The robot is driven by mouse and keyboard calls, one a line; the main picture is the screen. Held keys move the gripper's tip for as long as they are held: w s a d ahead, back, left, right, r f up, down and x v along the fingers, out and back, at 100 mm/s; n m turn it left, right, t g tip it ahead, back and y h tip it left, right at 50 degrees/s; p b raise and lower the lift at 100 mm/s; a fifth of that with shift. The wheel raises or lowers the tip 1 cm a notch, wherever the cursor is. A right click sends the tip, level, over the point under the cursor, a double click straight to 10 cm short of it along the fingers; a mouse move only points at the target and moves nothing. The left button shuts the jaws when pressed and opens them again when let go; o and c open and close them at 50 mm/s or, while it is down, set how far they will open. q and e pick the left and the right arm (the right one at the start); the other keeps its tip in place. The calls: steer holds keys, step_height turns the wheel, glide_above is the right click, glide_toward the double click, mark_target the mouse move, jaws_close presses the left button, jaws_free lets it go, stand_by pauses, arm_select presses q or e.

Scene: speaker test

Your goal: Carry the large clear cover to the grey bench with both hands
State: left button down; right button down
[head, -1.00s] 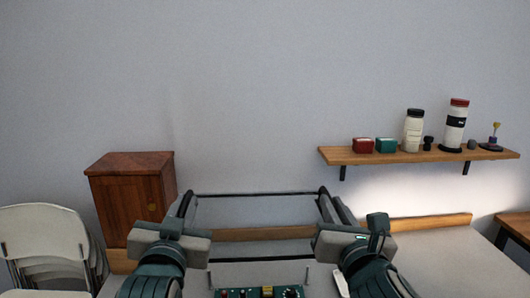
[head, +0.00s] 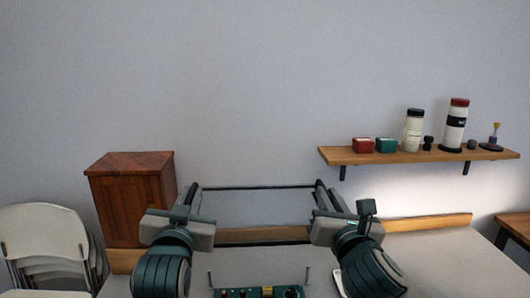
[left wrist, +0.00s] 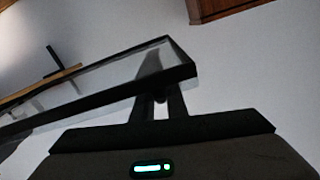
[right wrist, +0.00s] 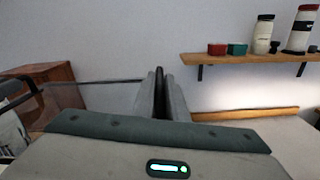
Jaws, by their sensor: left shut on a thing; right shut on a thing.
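The large clear cover (head: 258,187) is a see-through box with dark edges, held up in front of me between my two grippers. My left gripper (head: 190,207) is shut on its left side, and my right gripper (head: 328,208) is shut on its right side. In the left wrist view the cover's dark rim (left wrist: 100,113) runs between the fingers. In the right wrist view the fingers (right wrist: 161,95) close on a dark edge. The grey bench (head: 440,262) lies below and beyond. Whether the cover touches it cannot be told.
A wooden rail (head: 430,222) lines the bench's back. A wall shelf (head: 420,156) holds jars and small boxes at right. A wooden cabinet (head: 130,200) and folded white chairs (head: 45,240) stand left.

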mark_target(187, 203)
arm_select(q)
steer(key=shift+s+r, duration=0.1)
arm_select(e)
steer(key=shift+s+r, duration=0.1)
steer(key=shift+r, duration=0.1)
